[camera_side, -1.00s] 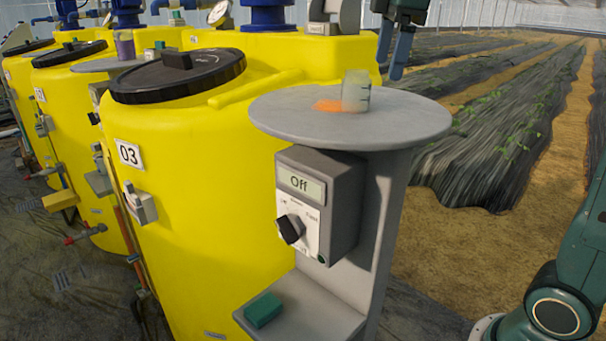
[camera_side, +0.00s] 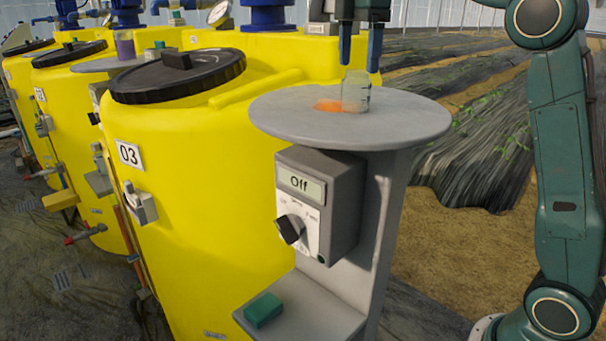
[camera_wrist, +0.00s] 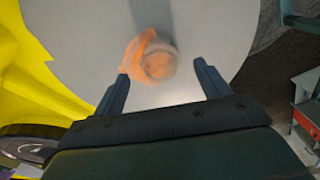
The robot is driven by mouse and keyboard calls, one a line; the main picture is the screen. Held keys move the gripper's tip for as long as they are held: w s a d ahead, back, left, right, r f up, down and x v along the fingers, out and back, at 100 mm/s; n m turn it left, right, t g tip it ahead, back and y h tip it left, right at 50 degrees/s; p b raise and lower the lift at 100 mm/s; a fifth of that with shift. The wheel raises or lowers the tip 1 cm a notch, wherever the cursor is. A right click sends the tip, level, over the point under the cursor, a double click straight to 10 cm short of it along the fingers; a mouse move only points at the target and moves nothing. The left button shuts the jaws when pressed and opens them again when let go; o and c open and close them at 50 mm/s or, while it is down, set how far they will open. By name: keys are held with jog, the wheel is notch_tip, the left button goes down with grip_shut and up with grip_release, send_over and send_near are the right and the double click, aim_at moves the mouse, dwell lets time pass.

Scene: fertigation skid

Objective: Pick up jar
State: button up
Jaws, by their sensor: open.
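The jar (camera_side: 356,91) is small, clear and glassy, and stands upright on the round grey plate (camera_side: 290,118). An orange patch (camera_side: 327,105) lies on the plate beside it. My gripper (camera_side: 360,56) points down just above the jar, open and empty, its fingertips around the height of the jar's top. In the wrist view the jar (camera_wrist: 158,62) shows from above, with orange seen through and beside it. The two fingers of my gripper (camera_wrist: 163,82) are spread to either side, with the jar between and slightly beyond the tips.
A grey control box (camera_side: 318,205) reading "Off" hangs below the plate, with a green block (camera_side: 263,310) on a lower shelf. Yellow tank 03 (camera_side: 200,170) with a black lid (camera_side: 180,76) stands close left of the plate. Covered crop rows lie behind to the right.

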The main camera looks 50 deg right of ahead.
aim_at(356, 91)
jog(key=shift+f, duration=1)
jog(key=shift+f, duration=2.5)
jog(key=c, duration=1)
